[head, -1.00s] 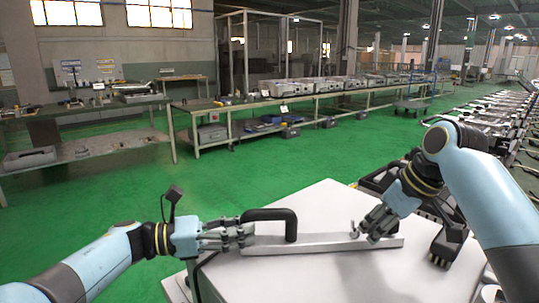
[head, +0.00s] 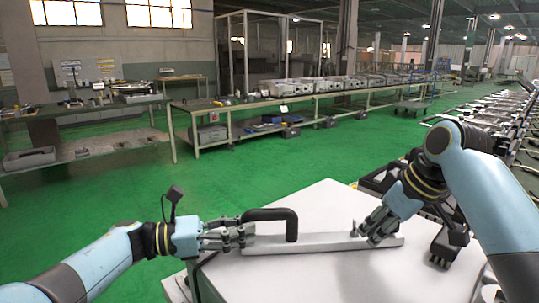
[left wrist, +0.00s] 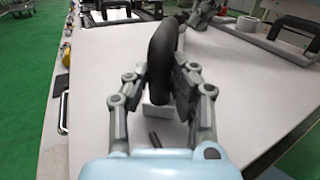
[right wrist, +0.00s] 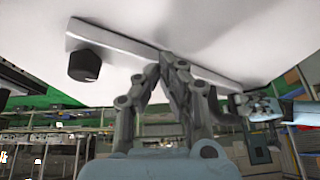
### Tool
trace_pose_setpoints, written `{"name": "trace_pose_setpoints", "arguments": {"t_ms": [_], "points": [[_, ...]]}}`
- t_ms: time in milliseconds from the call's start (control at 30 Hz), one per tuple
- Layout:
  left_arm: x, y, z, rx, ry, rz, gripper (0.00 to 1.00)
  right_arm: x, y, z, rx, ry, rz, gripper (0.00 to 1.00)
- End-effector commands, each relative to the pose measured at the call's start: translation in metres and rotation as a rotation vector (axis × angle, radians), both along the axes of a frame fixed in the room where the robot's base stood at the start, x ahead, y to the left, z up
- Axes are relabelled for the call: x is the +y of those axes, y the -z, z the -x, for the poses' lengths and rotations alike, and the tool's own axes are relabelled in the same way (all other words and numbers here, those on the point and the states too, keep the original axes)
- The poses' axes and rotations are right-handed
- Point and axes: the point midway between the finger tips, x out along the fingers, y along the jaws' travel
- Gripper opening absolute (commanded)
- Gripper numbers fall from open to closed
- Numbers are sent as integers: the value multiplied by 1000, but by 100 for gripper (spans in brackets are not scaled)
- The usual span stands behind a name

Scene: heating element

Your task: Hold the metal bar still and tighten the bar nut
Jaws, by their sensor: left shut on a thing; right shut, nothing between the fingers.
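The long light-grey metal bar (head: 325,246) lies flat on the white panel, and an arched black handle (head: 275,214) stands at its left part. My left gripper (head: 247,234) is at the handle's left end; in the left wrist view its fingers close on both sides of the black handle (left wrist: 163,60). My right gripper (head: 370,236) points down at the right part of the bar, its fingers together and empty. In the right wrist view its fingertips (right wrist: 168,60) are at the edge of the bar (right wrist: 120,42). I cannot make out the bar nut; the fingers may hide it.
The white panel (head: 325,195) has free room behind and in front of the bar. A dark foot-like part (head: 440,252) stands to the right of the bar's end. Workbenches (head: 240,112) stand far behind on the green floor.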

Motion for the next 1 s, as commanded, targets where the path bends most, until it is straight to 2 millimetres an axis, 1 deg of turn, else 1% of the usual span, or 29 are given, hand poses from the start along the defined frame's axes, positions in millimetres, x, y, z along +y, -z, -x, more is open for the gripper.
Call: {"name": "trace_pose_setpoints", "arguments": {"t_ms": [300,400,533,800,867,1000], "points": [[0,-1,0,-1,0,1,0,0,-42,-3,-5,0,0,0],[0,-1,0,-2,0,0,0,0,-52,-4,-5,0,1,0],[0,-1,0,-1,0,1,0,0,-57,-3,-4,-1,0,0],[0,-1,0,-1,0,1,0,-1,-58,-4,-3,0,0,0],[0,-1,0,-1,0,1,0,-6,-60,-8,-5,0,2,0],[0,-1,0,-1,0,1,0,-24,-65,-22,-8,1,2,0]]}}
